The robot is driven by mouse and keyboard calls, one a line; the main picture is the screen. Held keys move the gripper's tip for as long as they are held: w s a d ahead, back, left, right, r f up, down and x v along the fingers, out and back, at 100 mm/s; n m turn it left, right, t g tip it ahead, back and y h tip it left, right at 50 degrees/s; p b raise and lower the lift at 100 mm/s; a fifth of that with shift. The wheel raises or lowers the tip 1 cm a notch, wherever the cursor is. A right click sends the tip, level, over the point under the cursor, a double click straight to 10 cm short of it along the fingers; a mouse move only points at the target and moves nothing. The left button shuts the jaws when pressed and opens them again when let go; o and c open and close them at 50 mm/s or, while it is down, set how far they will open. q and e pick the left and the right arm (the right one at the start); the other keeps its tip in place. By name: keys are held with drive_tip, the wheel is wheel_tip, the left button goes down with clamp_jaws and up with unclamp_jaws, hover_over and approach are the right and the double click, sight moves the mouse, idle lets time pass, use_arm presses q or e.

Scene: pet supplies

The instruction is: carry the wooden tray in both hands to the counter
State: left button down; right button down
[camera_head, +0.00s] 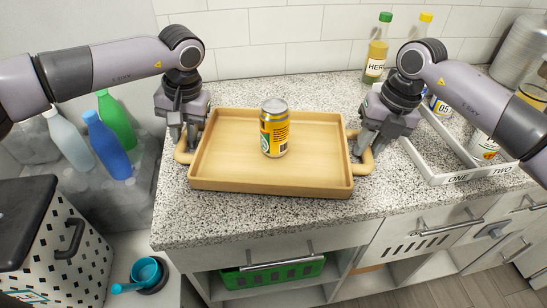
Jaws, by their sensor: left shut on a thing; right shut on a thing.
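The wooden tray (225,183) is level, over the speckled counter (270,218) near its front edge. I cannot tell whether it rests on the counter or is just above it. My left gripper (187,143) is shut on the tray's left handle (184,155). My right gripper (361,146) is shut on the tray's right handle (363,163). The fingertips are partly hidden against the handles.
A white divided organizer (440,178) with cans stands close right of the tray. Two bottles, one with a green cap (378,50), stand at the back. Several bottles (106,145) are left of the counter. A black-lidded bin (55,235) and a teal scoop (143,275) are lower left.

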use_arm(q)
drive_tip(key=shift+f, duration=0.25)
use_arm(e)
drive_tip(key=shift+f, duration=0.25)
use_arm(q)
drive_tip(key=c, duration=1)
unclamp_jaws()
use_arm(e)
drive_tip(key=c, duration=1)
unclamp_jaws()
use_arm(q)
drive_tip(key=shift+o, duration=0.2)
use_arm(e)
drive_tip(key=shift+o, duration=0.2)
drive_tip(key=shift+d+r, duration=0.1)
drive_tip(key=shift+r, duration=0.45)
use_arm(q)
wheel_tip(320, 180, up, 12)
drive_tip(key=d, duration=0.2)
drive_tip(key=shift+d, duration=0.15)
use_arm(e)
wheel_tip(320, 180, up, 11)
drive_tip(key=d, duration=0.2)
use_arm(q)
drive_tip(key=shift+f, duration=0.1)
use_arm(e)
drive_tip(key=shift+f, duration=0.15)
